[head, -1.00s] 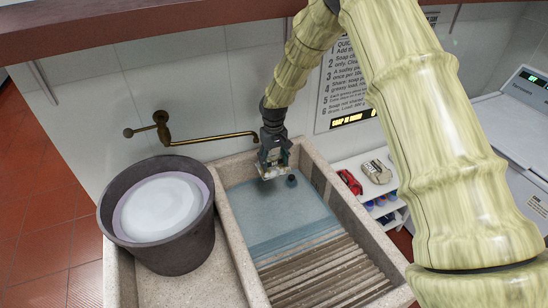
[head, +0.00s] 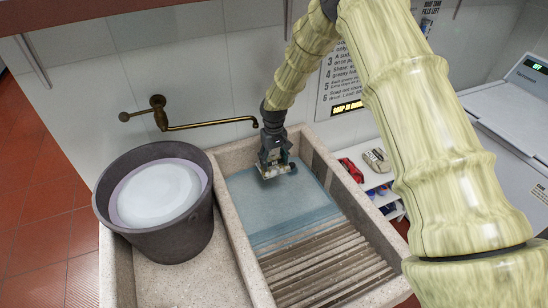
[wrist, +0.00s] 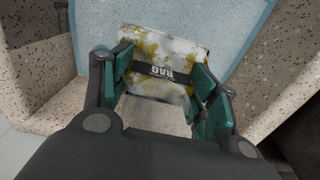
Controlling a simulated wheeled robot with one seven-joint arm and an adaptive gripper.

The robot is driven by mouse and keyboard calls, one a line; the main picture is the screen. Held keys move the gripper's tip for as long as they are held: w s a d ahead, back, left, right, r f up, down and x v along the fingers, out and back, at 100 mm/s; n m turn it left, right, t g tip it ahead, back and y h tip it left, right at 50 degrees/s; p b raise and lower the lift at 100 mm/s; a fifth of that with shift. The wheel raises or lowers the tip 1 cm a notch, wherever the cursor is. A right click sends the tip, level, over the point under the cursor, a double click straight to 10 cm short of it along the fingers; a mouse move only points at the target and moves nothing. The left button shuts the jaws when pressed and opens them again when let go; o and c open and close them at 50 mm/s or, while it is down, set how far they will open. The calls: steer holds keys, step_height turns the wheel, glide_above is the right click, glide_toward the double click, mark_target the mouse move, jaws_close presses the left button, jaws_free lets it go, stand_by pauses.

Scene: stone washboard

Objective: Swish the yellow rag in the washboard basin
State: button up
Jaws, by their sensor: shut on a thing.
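My gripper (head: 274,169) hangs over the back end of the washboard basin, by the pale blue water (head: 285,208). In the wrist view, my gripper (wrist: 165,88) is shut on the rag (wrist: 168,50), with its fingers on either side. The rag is a whitish, folded cloth with yellow-brown stains and a dark band lettered "RAG". In the head view the rag is mostly hidden by the gripper; whether it touches the water I cannot tell. The speckled stone washboard basin (head: 235,214) has sloping ridges at its front.
A dark bucket (head: 170,240) of pale liquid stands in the left compartment. A brass tap (head: 205,125) sticks out from the wall behind. A white shelf (head: 378,190) stands to the right.

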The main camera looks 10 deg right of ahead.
steer(key=shift+f+b, duration=3.2)
steer(key=shift+f, duration=3.45)
